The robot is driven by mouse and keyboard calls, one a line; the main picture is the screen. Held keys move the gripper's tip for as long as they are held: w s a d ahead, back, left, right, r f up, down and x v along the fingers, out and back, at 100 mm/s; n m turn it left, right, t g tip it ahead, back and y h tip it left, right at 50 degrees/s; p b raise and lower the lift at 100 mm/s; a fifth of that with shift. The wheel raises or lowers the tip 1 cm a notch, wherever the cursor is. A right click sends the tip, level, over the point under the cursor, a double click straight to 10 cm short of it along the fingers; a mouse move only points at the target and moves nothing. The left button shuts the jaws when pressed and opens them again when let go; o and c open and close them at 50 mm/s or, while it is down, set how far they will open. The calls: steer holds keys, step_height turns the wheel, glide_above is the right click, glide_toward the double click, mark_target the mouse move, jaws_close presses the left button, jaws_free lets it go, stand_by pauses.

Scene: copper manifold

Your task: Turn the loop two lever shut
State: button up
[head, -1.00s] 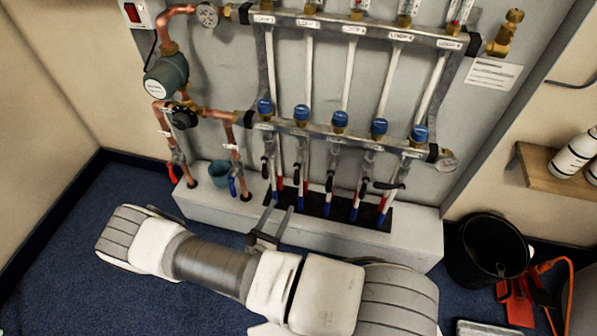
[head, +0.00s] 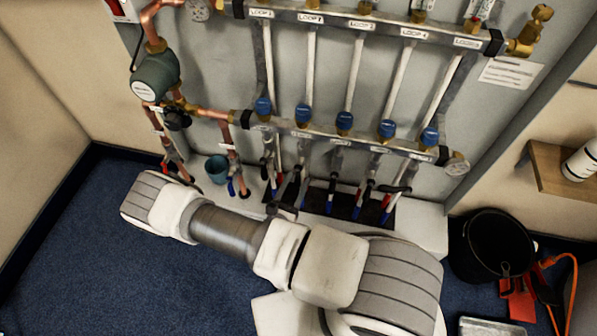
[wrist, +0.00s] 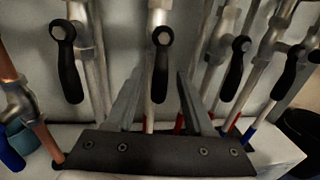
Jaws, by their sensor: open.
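The loop two lever (wrist: 161,70) is a black lever on a round pivot in the middle of the wrist view. It hangs down, in line with its pipe. My gripper (wrist: 158,85) is open, with one finger on each side of the lever's lower part. I see no clear contact, and the depth between fingers and lever is hard to judge. In the head view the gripper (head: 288,195) is partly hidden behind my own arm, low in front of the left part of the lever row. The loop two label (head: 309,19) is on the upper bar.
Neighbouring black levers hang at the left (wrist: 68,65) and right (wrist: 235,70), close to the fingers. Copper pipes (head: 228,150) and a blue-green cup (head: 217,168) are at the left. A black bucket (head: 497,245) stands on the floor at the right. Open floor lies at the left.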

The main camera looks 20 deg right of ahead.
steer(key=shift+w+d, duration=0.4)
steer(key=shift+w, duration=0.1)
jaws_close()
stand_by(1.3)
